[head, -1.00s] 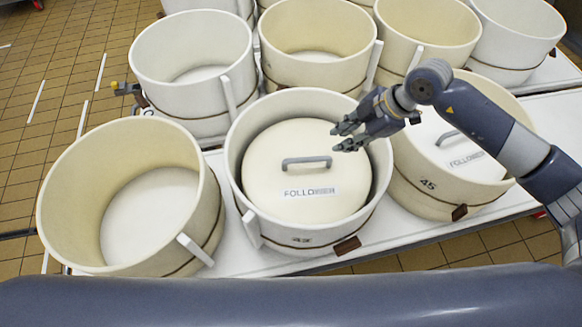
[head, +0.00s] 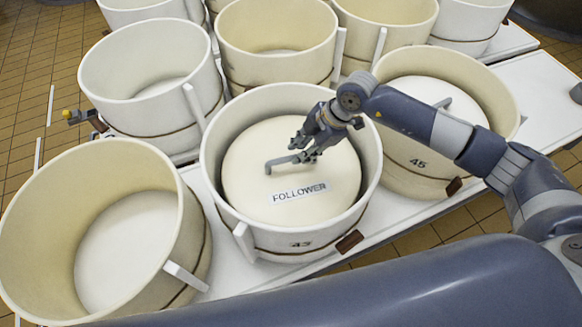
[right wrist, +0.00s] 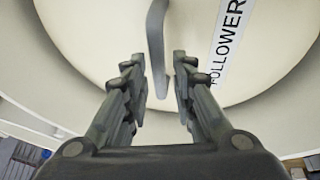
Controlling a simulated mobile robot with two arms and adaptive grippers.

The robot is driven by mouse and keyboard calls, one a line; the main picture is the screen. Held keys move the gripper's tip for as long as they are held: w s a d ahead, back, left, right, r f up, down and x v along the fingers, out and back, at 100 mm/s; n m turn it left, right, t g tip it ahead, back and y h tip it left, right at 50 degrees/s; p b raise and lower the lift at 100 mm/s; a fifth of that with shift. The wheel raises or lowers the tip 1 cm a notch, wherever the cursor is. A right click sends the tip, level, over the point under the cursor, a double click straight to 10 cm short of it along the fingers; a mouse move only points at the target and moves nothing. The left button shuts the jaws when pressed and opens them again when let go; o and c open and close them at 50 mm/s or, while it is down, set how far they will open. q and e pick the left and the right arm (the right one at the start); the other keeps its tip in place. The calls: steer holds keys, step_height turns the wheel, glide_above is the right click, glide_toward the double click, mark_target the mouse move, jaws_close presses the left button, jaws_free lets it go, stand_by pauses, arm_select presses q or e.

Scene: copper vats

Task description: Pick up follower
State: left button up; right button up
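The follower (head: 252,160) is a round cream lid with a grey bar handle (head: 280,163) and a white FOLLOWER label. My right gripper (head: 302,152) is open over the right part of the handle. In the right wrist view, the fingers of my right gripper (right wrist: 159,65) stand apart on either side of the handle (right wrist: 156,35), with gaps showing. Whether the fingers reach down level with the bar is hard to tell. My left gripper is not in view.
An open vat (head: 30,235) stands at the left. The vat marked 45 (head: 395,170) stands at the right, with a similar lid (head: 420,93) inside. Several more vats stand behind. The raised wall of vat 43 surrounds the follower.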

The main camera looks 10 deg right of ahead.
mark_target(292, 156)
steer(key=x, duration=0.4)
steer(key=shift+w+a+p, duration=0.1)
steer(key=shift+a+p, duration=0.3)
steer(key=shift+w+a+f, duration=0.1)
steer(key=shift+f, duration=0.35)
jaws_close()
steer(key=shift+w+a+r, duration=0.1)
steer(key=shift+w+r, duration=0.05)
steer(key=shift+r, duration=0.05)
